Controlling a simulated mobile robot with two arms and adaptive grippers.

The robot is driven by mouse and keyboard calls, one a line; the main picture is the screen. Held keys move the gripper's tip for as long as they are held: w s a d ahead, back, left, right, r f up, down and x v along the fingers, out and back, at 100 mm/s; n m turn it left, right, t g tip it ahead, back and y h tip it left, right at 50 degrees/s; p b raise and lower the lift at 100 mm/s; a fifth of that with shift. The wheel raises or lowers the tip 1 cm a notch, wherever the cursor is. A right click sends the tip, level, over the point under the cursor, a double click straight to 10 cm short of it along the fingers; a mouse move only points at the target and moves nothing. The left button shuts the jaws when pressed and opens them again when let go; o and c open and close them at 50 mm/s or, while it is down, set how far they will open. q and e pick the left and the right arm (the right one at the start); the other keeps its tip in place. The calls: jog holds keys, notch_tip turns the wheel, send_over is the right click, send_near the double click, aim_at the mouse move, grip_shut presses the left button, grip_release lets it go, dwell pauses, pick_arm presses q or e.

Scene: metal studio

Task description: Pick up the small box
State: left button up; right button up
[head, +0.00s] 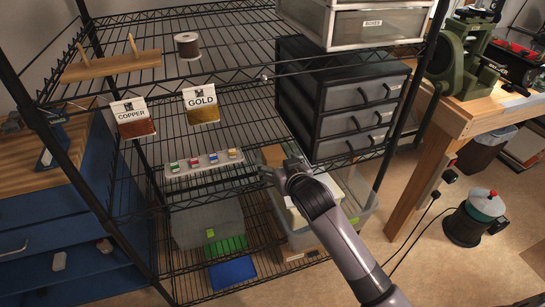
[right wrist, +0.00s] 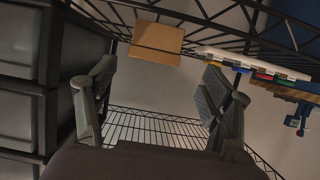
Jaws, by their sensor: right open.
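The small box (head: 272,154) is a brown cardboard box on the wire shelf, left of the black drawer unit. In the head view my right gripper (head: 275,172) is right in front of it and covers part of it. In the right wrist view the picture appears upside down, and the box (right wrist: 157,40) shows at the top centre, beyond the fingertips. The right gripper (right wrist: 150,90) is open, its two fingers wide apart with nothing between them. I cannot tell whether a finger touches the box. My left gripper is not in view.
The black drawer unit (head: 345,105) stands close on the right of the box. A white tray (head: 204,163) with small coloured items lies to its left. Wire shelf bars run above and below; clear bins (head: 207,222) stand on the lower level.

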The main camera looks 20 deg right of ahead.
aim_at(275, 155)
jog(key=shift+d+x, duration=0.2)
jog(key=shift+x, duration=1.45)
jog(key=shift+d+x, duration=0.2)
jog(key=shift+x, duration=1.45)
jog(key=shift+w+r, duration=0.1)
jog(key=shift+r, duration=0.1)
jog(key=shift+c, duration=0.4)
jog(key=c, duration=1)
